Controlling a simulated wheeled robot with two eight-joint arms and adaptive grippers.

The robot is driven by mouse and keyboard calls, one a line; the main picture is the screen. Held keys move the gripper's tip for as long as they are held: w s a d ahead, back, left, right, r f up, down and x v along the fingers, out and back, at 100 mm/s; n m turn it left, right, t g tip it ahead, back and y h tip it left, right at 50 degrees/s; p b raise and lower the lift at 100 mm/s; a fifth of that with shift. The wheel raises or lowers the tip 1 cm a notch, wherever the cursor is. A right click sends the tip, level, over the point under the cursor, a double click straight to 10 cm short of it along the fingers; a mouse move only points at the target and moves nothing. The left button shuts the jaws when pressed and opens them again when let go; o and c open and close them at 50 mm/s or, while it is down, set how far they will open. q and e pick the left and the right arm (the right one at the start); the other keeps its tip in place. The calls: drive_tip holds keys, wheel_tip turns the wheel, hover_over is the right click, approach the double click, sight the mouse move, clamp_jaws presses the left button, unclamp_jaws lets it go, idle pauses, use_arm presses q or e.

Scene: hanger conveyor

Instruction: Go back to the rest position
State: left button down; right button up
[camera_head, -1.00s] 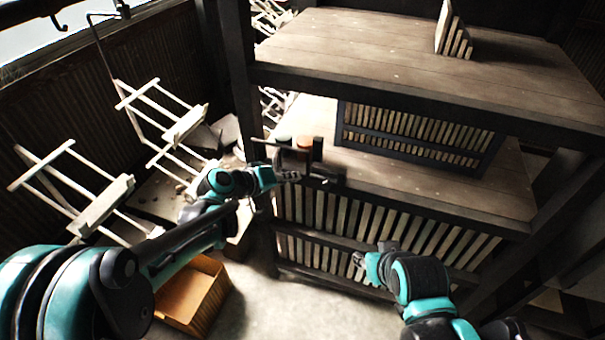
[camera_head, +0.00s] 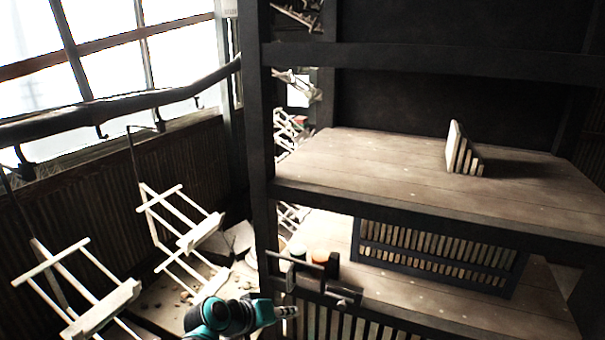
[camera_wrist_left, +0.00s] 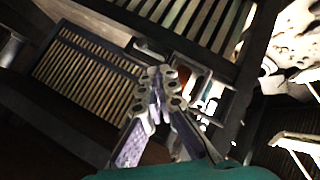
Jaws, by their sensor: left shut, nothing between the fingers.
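My left gripper (camera_head: 287,312) is at the lower middle of the head view, on the teal and black left arm that comes in from the bottom. It is in front of the shelf's left post, below the small dark fixture. In the left wrist view my left gripper (camera_wrist_left: 157,82) shows its two linked fingers drawn together, with nothing held. My right gripper is not in view.
A wooden shelf unit (camera_head: 375,168) fills the right, with a slatted rack (camera_head: 440,255) on its lower level. A dark fixture with round tops (camera_head: 320,258) sits on that level's left corner. White hanger frames (camera_head: 105,308) hang from an overhead rail at left.

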use_arm(q)
drive_tip(key=s+a+f+y+b, duration=0.2)
drive_tip(key=s+a+f+y, duration=0.1)
drive_tip(key=s+a, duration=0.4)
drive_tip(key=s+a+f+y+b, duration=0.3)
drive_tip(key=s+a, duration=0.4)
drive_tip(key=s, duration=0.5)
wheel_tip(320, 180, down, 2)
drive_tip(key=shift+s+a+f+m+y, duration=0.2)
drive_tip(key=shift+s+m+y, duration=0.15)
drive_tip(key=shift+y, duration=0.35)
